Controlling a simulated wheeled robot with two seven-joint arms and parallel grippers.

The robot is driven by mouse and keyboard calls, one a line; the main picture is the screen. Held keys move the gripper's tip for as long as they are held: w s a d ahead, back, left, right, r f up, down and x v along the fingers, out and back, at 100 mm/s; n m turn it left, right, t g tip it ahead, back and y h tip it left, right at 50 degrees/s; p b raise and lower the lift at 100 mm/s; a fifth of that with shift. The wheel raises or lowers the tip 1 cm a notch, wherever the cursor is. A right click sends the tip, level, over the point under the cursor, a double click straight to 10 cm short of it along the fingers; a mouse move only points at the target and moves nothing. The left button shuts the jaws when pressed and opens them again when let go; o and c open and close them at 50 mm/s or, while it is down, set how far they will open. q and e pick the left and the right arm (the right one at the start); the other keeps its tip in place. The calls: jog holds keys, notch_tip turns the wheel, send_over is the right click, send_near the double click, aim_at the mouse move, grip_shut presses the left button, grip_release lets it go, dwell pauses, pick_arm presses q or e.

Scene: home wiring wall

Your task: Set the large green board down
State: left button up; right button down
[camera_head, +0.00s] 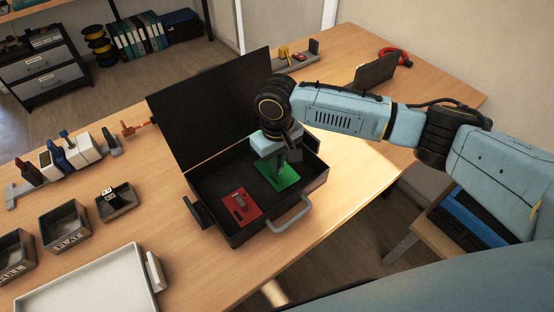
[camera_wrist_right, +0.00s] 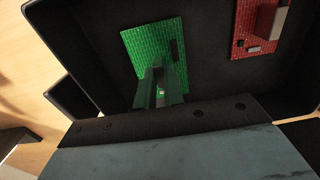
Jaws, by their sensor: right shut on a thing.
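The large green board (camera_head: 281,181) is inside the open black case (camera_head: 240,237), in its right half. My right gripper (camera_head: 279,162) reaches down into the case and is shut on the board's upright part. In the right wrist view the green board (camera_wrist_right: 148,48) lies under the gripper fingers (camera_wrist_right: 160,88), against the dark case floor. I cannot tell whether the board touches the floor. My left gripper is not in view.
A smaller red board (camera_head: 240,207) lies in the case's left half. The case lid (camera_head: 210,105) stands open at the back, and its handle (camera_head: 290,215) faces front. Grey bins (camera_head: 65,226) and a white tray (camera_head: 88,285) stand to the left.

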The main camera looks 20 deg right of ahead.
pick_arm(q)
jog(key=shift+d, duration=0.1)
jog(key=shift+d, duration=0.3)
pick_arm(e)
jog(key=c, duration=1.5)
grip_release()
jog(key=shift+f, duration=0.1)
